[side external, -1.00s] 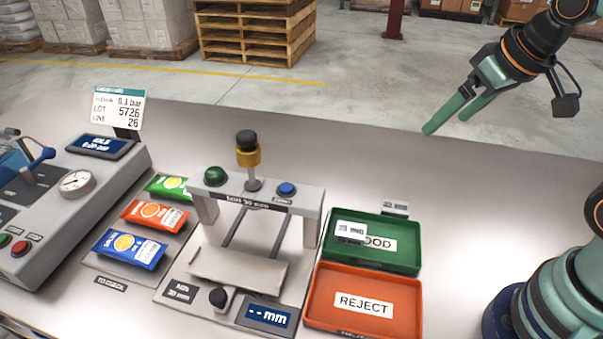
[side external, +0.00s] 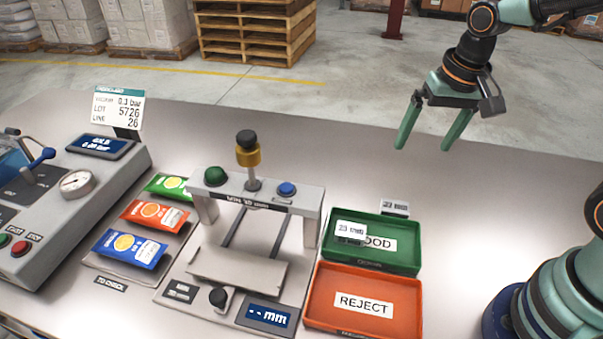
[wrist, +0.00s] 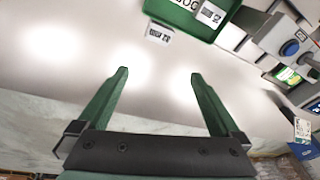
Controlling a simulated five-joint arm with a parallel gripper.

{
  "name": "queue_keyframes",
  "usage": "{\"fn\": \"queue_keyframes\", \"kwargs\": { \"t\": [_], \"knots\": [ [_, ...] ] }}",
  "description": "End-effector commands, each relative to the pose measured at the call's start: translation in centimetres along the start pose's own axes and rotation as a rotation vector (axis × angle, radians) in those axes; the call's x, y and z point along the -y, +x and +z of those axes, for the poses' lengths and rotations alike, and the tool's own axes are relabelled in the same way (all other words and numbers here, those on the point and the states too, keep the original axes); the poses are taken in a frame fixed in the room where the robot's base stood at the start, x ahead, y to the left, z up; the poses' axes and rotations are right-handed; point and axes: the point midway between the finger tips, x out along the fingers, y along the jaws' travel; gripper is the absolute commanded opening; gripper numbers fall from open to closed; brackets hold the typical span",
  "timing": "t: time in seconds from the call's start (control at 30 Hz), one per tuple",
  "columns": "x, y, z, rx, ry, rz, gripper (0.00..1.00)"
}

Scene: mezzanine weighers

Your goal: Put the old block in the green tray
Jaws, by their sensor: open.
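The green tray (side external: 335,256), with a GOOD label, stands on the bench right of the gauge. A small white printed block (side external: 350,231) is at its left side; whether it is inside or on the rim is unclear. A second white block (side external: 395,207) lies just behind the tray's back edge, outside it. Both blocks show in the wrist view, the outside one (wrist: 158,33) and the tray one (wrist: 210,13). Their print is too small to tell which is old. My gripper (side external: 427,146) is open and empty, above and behind the outside block, fingers pointing down.
An orange REJECT tray (side external: 312,313) sits in front of the green one. The gauge frame (side external: 310,205) with its knobs stands to the left, with several coloured packets (side external: 150,218) beyond it.

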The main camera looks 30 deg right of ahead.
Motion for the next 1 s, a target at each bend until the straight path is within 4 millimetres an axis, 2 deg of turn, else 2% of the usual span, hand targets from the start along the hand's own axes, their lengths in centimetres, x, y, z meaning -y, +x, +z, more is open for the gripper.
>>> {"fn": "queue_keyframes", "kwargs": {
  "t": [0.03,0.2,0.37,0.57,0.8,1.0],
  "knots": [
    [0.1,1.3,0.0,0.039,0.053,0.021,1.0],
    [0.4,4.5,0.0,0.122,0.22,0.081,1.0],
    [0.4,6.2,0.1,0.159,0.307,0.116,1.0],
    [0.3,8.1,0.5,0.17,0.329,0.127,1.0],
    [-0.1,11.9,1.2,0.169,0.327,0.126,1.0],
    [-0.2,13.3,1.4,0.165,0.326,0.123,1.0]
  ]
}}
